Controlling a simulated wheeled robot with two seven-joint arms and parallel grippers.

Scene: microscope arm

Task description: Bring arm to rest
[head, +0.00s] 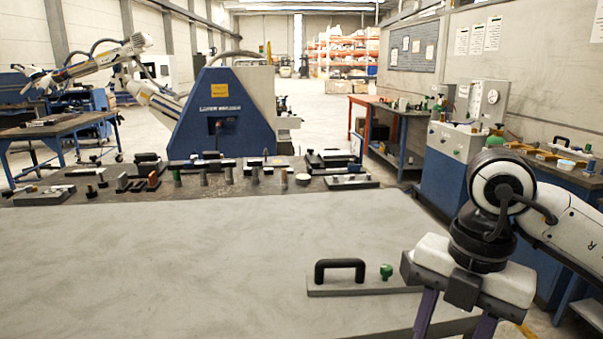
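My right arm (566,222) comes in from the right edge, white with black joints. Its gripper (452,322) points down at the lower right, beside the grey plate with a black handle. The two purple fingers stand apart with nothing visible between them. Their tips are cut off by the bottom edge. My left arm and gripper are not in view. I cannot make out a microscope arm in this view.
A grey table (200,265) fills the foreground, its middle clear. A plate (365,287) with a black handle (340,264) and green knob (386,271) lies near the gripper. Several small parts line the far edge. A blue machine (222,118) stands behind; a blue cabinet (446,175) stands right.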

